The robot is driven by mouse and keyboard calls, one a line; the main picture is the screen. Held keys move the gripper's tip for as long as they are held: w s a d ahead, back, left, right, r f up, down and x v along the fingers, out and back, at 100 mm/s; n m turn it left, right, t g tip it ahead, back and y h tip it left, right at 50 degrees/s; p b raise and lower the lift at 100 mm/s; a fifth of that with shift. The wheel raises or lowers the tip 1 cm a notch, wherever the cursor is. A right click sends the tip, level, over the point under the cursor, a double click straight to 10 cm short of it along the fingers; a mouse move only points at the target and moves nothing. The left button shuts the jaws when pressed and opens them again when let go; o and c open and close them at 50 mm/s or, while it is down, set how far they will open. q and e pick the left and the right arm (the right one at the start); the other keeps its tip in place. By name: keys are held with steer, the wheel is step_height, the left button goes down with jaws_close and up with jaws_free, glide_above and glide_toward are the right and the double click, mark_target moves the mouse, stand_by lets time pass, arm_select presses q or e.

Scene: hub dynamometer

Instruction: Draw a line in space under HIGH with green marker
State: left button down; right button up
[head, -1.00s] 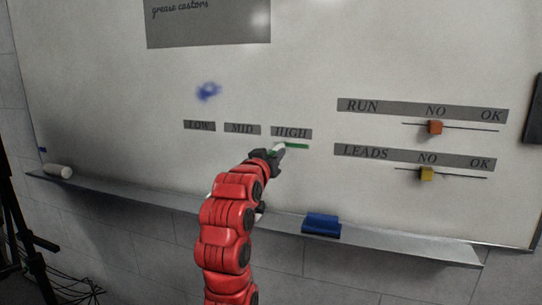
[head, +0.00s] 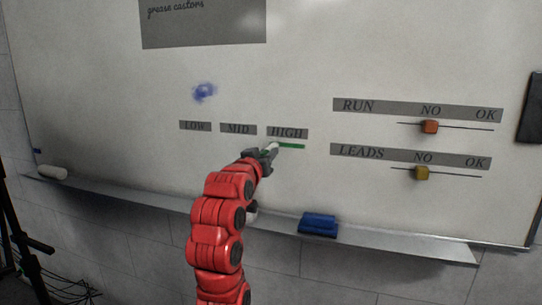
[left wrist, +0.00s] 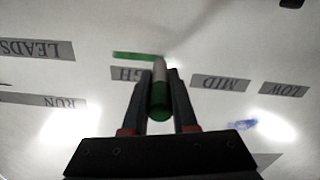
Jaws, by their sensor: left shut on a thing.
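My left gripper (head: 266,154) is shut on the green marker (left wrist: 159,95), a white-and-green pen. Its tip is at the whiteboard just below the HIGH label (head: 287,133). A short green line (head: 291,146) lies on the board under HIGH and meets the marker at the line's left end in the head view. In the left wrist view the picture is upside down, the green line (left wrist: 135,57) runs from the tip, and the fingers partly cover the HIGH label (left wrist: 128,74). My right gripper is not in view.
The MID (head: 238,128) and LOW (head: 195,126) labels sit left of HIGH. A blue smudge (head: 204,92) is above them. Orange (head: 430,127) and yellow (head: 422,173) sliders are to the right. The tray (head: 400,243) below holds a blue eraser (head: 318,224) and a white cylinder (head: 52,172).

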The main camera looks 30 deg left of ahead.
arm_select(q)
steer(key=shift+a, duration=0.1)
steer(key=shift+s+a+f, duration=0.1)
steer(key=shift+s+a, duration=0.1)
steer(key=shift+a, duration=0.35)
steer(key=shift+s+a, duration=0.1)
steer(key=shift+a, duration=0.55)
steer(key=v, duration=0.9)
stand_by(0.4)
